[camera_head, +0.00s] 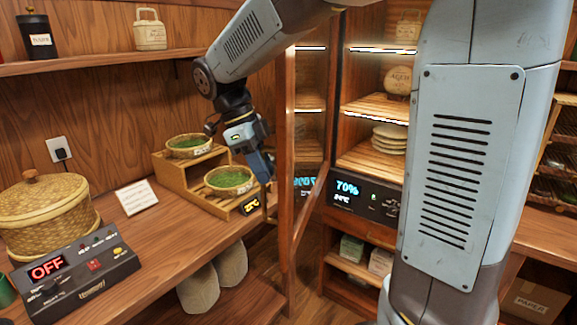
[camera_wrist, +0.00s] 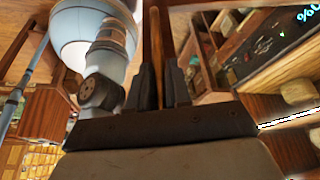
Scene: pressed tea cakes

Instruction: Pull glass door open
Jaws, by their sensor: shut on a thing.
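The glass door (camera_head: 285,150) has a wooden frame and stands swung out at an angle from the lit cabinet (camera_head: 370,108). Its pane mirrors the cabinet's shelves and display. My gripper (camera_head: 266,182) is at the door's near, left edge, pointing down. In the wrist view, my gripper (camera_wrist: 160,88) has its two dark fingers closed around a narrow wooden strip of the door (camera_wrist: 165,45). I cannot tell whether this strip is the handle or the frame edge.
The left counter holds a stepped stand (camera_head: 185,185) with green tea baskets (camera_head: 230,178), a lidded wicker basket (camera_head: 45,215) and a control box (camera_head: 75,270) reading OFF. Cabinet shelves hold round cakes (camera_head: 390,138). Little floor shows between counter and cabinet.

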